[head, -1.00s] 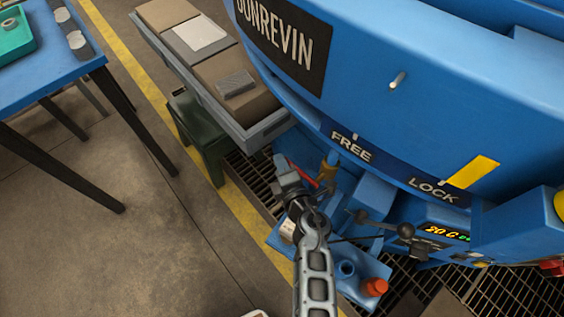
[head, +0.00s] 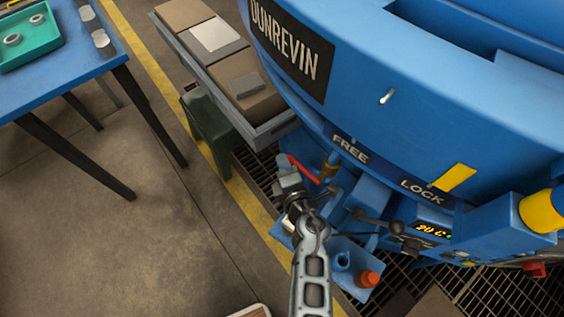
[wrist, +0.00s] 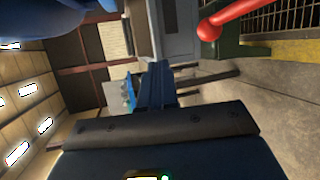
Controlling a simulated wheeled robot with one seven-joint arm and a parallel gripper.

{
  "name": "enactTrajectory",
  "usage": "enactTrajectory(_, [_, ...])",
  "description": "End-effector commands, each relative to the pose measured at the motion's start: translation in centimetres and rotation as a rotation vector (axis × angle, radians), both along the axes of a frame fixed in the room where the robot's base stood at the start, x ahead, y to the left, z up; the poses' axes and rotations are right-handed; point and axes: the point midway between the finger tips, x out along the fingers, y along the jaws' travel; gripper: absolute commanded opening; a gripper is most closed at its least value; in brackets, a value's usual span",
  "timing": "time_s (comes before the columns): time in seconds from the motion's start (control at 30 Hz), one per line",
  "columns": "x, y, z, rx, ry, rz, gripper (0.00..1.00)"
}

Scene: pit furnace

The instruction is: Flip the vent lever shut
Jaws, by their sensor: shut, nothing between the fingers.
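A red lever (head: 303,169), which looks like the vent lever, slants across the blue housing below the FREE mark in the head view. In the wrist view the red lever (wrist: 232,14) shows at the top right, a rod with a round knob at its end. My gripper (head: 287,180) is shut and empty, just below and left of the lever in the head view. A small gap seems to show between them, but contact cannot be ruled out. The fingertips are too small to make out there.
The blue furnace body (head: 430,100) fills the upper right. An amber-handled part (head: 329,167) stands close right of the lever. A green stand (head: 208,130) and blue table (head: 60,65) are left; floor between is clear.

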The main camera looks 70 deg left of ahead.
Motion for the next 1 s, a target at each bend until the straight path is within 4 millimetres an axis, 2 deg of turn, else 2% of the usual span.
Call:
enactTrajectory(0.03, [-0.2, -0.5, 1.4, 0.0, 0.001, -0.002, 0.0])
enactTrajectory(0.27, [-1.5, -2.5, 4.6, 0.001, 0.0, -0.003, 0.0])
enactTrajectory(0.6, [-2.3, -3.5, 5.9, 0.001, 0.0, -0.001, 0.0])
enactTrajectory(1.0, [-2.3, -3.6, 6.1, 0.0, 0.0, -0.001, 0.0])
